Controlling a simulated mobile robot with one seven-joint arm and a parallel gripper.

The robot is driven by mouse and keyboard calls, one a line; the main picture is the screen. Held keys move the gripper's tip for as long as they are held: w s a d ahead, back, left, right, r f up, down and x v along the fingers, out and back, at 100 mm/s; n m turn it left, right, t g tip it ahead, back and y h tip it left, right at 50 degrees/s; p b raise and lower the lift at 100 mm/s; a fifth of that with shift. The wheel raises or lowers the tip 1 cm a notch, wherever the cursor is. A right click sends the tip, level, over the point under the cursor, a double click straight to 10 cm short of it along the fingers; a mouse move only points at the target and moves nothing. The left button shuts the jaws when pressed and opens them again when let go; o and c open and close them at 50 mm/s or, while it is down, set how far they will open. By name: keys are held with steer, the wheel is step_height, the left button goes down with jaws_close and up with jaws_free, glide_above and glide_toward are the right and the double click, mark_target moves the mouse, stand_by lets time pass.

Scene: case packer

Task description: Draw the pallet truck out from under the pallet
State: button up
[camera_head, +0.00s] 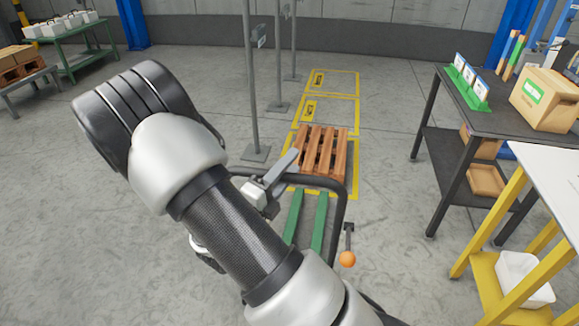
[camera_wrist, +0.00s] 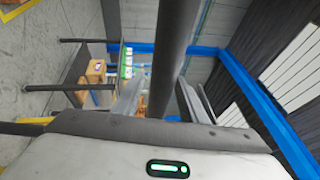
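The pallet truck has a dark handle loop (camera_head: 340,205) and two green forks, the left (camera_head: 293,216) and the right (camera_head: 319,222). The forks run away from me to the near side of a wooden pallet (camera_head: 322,152). Whether their far ends are under it is hard to see. My gripper (camera_head: 283,168) is at the top bar of the handle loop. In the wrist view the dark handle bar (camera_wrist: 175,50) passes between my fingers (camera_wrist: 161,90). A thin gap seems to show beside the left finger, so whether they grip is unclear. My arm hides the truck's near part.
The pallet stands in a yellow-marked floor bay (camera_head: 354,182), with empty bays beyond. Grey posts, the nearest (camera_head: 250,85), stand left of the bays. A dark workbench (camera_head: 500,115) and a yellow-legged table (camera_head: 500,210) stand at right.

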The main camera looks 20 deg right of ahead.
steer(key=shift+s+a, duration=0.1)
steer(key=p+v, duration=0.1)
steer(key=v, duration=1.6)
steer(key=shift+f, duration=0.1)
